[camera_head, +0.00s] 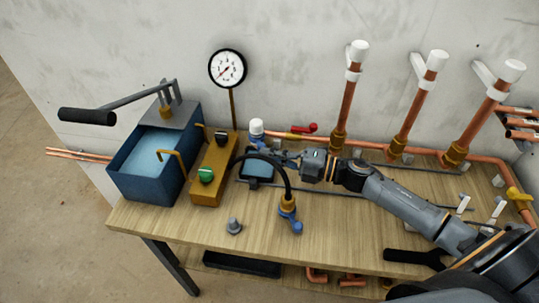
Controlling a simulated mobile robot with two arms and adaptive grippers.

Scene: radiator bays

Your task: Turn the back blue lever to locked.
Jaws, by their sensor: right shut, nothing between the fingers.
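The back blue lever (259,142) is a small blue piece beside the white cap at the back of the bench, and my gripper partly crowds it. Its exact angle is too small to tell. My right gripper (281,157) reaches in from the right, shut and empty, with its fingertips just right of and slightly in front of this lever. I cannot tell whether they touch it. A second blue lever (296,224) sits nearer the front, below a brass fitting on a black hose. My left gripper is not in view.
A blue water tank (122,173) with a pump handle stands left, beside a brass block (208,182) with green and black knobs. A gauge (227,69) is behind. A red lever (304,128) and copper pipes line the wall. The bench's front middle is mostly clear.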

